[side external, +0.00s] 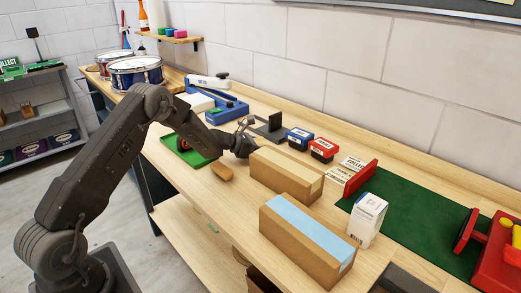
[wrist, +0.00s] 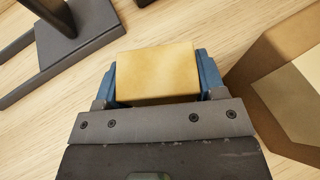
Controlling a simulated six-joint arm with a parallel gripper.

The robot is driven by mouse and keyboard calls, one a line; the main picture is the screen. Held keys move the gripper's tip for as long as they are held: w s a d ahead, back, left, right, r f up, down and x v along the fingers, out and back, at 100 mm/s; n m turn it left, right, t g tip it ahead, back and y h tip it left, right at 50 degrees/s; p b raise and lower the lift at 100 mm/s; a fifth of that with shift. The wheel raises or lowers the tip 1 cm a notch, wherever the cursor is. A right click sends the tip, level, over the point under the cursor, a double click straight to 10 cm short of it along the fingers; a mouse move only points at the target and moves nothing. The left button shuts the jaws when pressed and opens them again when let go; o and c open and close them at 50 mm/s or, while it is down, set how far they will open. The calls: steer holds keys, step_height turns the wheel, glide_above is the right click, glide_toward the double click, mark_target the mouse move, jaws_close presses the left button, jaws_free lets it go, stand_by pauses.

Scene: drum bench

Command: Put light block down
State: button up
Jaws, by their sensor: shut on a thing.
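The light block (wrist: 155,68) is pale tan and sits between the two blue fingers of my gripper (wrist: 158,82) in the wrist view. My gripper is shut on it, with wooden bench top around it. In the side view my gripper (side external: 240,141) is over the bench behind the left end of a cardboard box. The held block cannot be made out there. Whether its underside touches the bench cannot be told.
A cardboard box (side external: 285,176) stands close beside my gripper; it also shows at right in the wrist view (wrist: 285,90). A dark stand (side external: 270,127) is behind. A green tray (side external: 185,150) is left. Blue (side external: 300,138) and red (side external: 322,149) boxes stand right.

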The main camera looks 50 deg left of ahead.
mark_target(259, 141)
steer(key=shift+r, duration=0.15)
steer(key=r, duration=0.4)
steer(key=shift+s+a+r, duration=0.15)
steer(key=shift+a+r, duration=0.1)
steer(key=shift+a, duration=0.05)
steer(key=s+a+r, duration=0.6)
steer(key=s+a, duration=0.1)
steer(key=a, duration=0.4)
steer(key=w+d+f, duration=0.4)
steer(key=w+d, duration=0.1)
steer(key=w+d+f, duration=0.2)
steer(key=w, duration=0.1)
steer(key=shift+w+d+f, duration=0.2)
steer(key=shift+d+f, duration=0.05)
steer(key=shift+d, duration=0.05)
steer(key=shift+f, duration=2)
steer(key=shift+f, duration=0.1)
steer(key=o, duration=1)
